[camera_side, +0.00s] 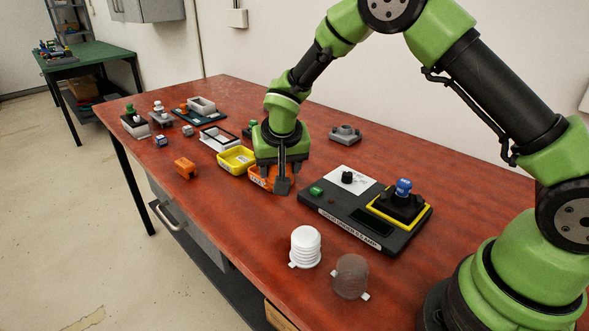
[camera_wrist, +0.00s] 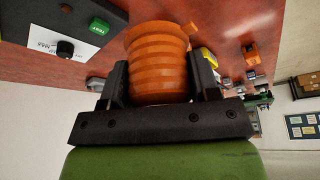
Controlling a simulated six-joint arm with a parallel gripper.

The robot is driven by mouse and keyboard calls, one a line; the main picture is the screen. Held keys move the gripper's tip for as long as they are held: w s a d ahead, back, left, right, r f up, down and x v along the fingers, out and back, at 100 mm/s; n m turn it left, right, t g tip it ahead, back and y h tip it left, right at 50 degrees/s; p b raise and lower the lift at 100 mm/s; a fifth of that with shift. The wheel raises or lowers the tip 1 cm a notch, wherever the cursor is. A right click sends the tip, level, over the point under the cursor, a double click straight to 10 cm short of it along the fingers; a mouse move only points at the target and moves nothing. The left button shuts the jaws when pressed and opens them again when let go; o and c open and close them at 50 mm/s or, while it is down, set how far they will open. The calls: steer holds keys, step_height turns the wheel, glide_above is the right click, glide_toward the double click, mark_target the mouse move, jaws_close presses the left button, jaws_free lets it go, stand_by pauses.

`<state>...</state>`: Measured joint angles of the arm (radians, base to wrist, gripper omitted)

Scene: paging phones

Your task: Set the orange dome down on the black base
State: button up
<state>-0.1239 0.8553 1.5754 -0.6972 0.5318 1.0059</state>
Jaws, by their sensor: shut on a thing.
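The ribbed orange dome (camera_wrist: 158,62) is held between the two dark fingers of my gripper (camera_wrist: 160,82) in the wrist view. In the side view my gripper (camera_side: 280,174) is low over the table, left of the test panel, and a finger partly hides the orange dome (camera_side: 257,178). I cannot tell whether the dome touches the table. The black base (camera_side: 396,207) sits inside a yellow square outline at the panel's right end, with a blue bulb (camera_side: 403,187) upright on it. The base is not clearly seen in the wrist view.
The dark panel (camera_side: 345,226) carries a green button (camera_side: 316,191) and a black knob (camera_side: 347,177). A white dome (camera_side: 305,247) and a smoky clear dome (camera_side: 350,277) stand in front. A yellow tray (camera_side: 236,160) is close left of my gripper. A grey part (camera_side: 345,134) lies behind.

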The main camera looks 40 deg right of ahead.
steer(key=s+d+m+g+h, duration=0.2)
steer(key=s+d+m+g, duration=0.15)
steer(key=d+m, duration=0.6)
step_height(320, 180, up, 3)
steer(key=m+g+y, duration=0.5)
steer(key=m+y, duration=0.1)
steer(key=m, duration=1.7)
glide_above(407, 183)
steer(key=shift+w+f, duration=0.1)
steer(key=shift+f+m, duration=0.25)
steer(key=shift+f, duration=1)
steer(key=shift+f, duration=1.75)
steer(key=shift+f, duration=0.35)
steer(key=shift+f, duration=0.65)
steer(key=o, duration=1.3)
